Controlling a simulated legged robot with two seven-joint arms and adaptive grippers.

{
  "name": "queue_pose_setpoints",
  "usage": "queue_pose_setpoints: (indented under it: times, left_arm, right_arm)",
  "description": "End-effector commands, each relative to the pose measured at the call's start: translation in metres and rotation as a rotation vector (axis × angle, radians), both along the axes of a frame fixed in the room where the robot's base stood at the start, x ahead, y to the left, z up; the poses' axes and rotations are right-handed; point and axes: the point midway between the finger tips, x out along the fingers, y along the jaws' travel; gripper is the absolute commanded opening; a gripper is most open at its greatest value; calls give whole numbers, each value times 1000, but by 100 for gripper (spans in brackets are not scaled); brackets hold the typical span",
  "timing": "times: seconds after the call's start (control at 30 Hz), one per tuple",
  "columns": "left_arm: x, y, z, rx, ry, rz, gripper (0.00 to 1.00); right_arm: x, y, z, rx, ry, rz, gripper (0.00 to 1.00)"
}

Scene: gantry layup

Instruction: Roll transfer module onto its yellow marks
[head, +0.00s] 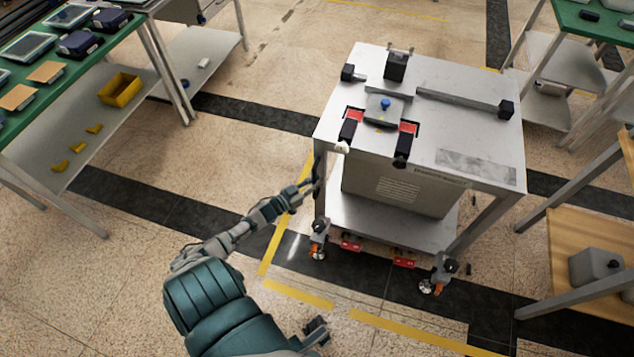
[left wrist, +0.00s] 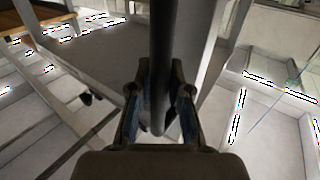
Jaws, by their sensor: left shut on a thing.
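The transfer module (head: 485,100) is a steel-topped cart on casters. Its front left caster (head: 318,242) and front right caster (head: 430,285) stand on a dark floor band. Yellow marks lie on the floor: one strip (head: 272,245) left of the cart, others in front (head: 298,293) and front right (head: 415,333), apart from the casters. My left gripper (head: 310,183) is at the cart's front left corner, shut on a dark upright handle (left wrist: 160,60), which passes between its fingers in the left wrist view (left wrist: 160,115). A dark jointed part at the bottom may be my right gripper (head: 316,332); its fingers are unclear.
A green-topped bench (head: 95,50) with trays and a yellow bin (head: 120,89) on its shelf stands left. Another green bench (head: 600,25) stands back right. A wooden-shelved rack (head: 570,230) is close on the right. Floor in front and left is open.

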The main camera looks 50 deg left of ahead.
Motion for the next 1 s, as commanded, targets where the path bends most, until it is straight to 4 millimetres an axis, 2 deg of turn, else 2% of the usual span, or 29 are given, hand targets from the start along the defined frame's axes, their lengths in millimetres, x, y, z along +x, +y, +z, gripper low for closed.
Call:
queue_pose_setpoints:
  times: [0.03, 0.1, 0.13, 0.4, 0.53, 0.9, 1.0]
  left_arm:
    - [-3, 5, -1, 0, 4, 8, 24]
    - [-3, 5, -1, 0, 5, 9, 42]
    - [-2, 5, -1, 0, 5, 9, 43]
    - [-1, 3, -1, 2, 6, 8, 43]
    - [-11, 3, -2, 1, 7, 7, 43]
    - [-90, 9, -4, -3, 9, 10, 43]
    - [-106, 9, -4, -2, 10, 9, 43]
  right_arm:
    - [0, 0, 0, 0, -1, 0, 40]
    - [0, 0, 0, 1, -1, 1, 40]
    - [0, 0, 0, 1, -1, 1, 40]
    - [-2, 0, 0, 3, 2, -1, 40]
    - [-2, -1, 0, 4, 1, 0, 40]
    - [-1, 0, 1, 1, 0, 0, 40]
    - [-1, 0, 0, 2, 0, 0, 40]
